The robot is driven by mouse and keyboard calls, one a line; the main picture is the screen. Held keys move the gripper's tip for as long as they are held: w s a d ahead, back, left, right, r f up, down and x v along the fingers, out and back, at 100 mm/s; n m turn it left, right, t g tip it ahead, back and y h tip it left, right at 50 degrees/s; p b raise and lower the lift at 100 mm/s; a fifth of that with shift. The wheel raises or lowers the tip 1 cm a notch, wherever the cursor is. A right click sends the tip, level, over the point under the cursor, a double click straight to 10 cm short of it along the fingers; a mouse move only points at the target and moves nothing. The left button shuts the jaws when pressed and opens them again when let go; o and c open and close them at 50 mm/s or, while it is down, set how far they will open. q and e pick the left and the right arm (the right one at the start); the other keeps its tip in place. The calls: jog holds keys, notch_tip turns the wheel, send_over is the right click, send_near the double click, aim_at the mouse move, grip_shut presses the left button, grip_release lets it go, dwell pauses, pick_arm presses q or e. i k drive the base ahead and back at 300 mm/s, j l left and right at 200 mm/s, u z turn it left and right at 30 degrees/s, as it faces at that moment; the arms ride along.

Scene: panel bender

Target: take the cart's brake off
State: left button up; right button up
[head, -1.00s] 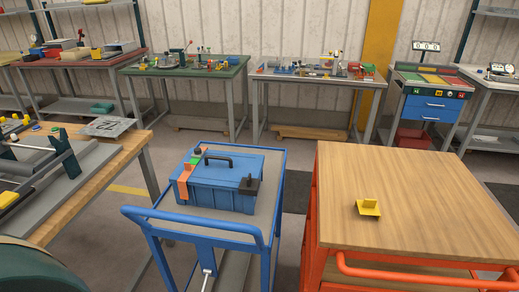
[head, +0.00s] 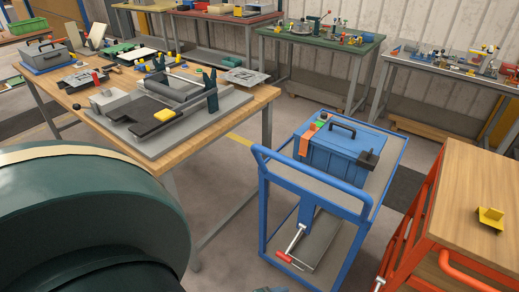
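A blue cart (head: 318,199) stands on the floor right of the middle in the head view, with a push handle at its near end. A blue toolbox (head: 333,152) sits on its top shelf. A lever (head: 296,240) with a silver rod and a red end (head: 284,257) shows low at the cart's near end, by the lower shelf. I cannot tell whether this lever is the brake or how it is set. The cart's wheels are not clearly visible. Neither of my grippers is in view.
A wooden bench (head: 256,112) with a bending machine (head: 166,110) stands left of the cart. An orange cart (head: 461,190) with a wooden top and a yellow bracket (head: 490,218) stands close on the right. Open floor (head: 228,232) lies between bench and blue cart.

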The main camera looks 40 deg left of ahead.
aim_at(293, 242)
jog(key=k+j+u, duration=0.15)
jog(key=k+u, duration=0.2)
jog(key=k+j+u, duration=0.25)
jog(key=k+u, duration=0.15)
jog(key=i+j+u, duration=0.25)
jog(key=j, duration=0.15)
jog(key=i+j+u, duration=0.3)
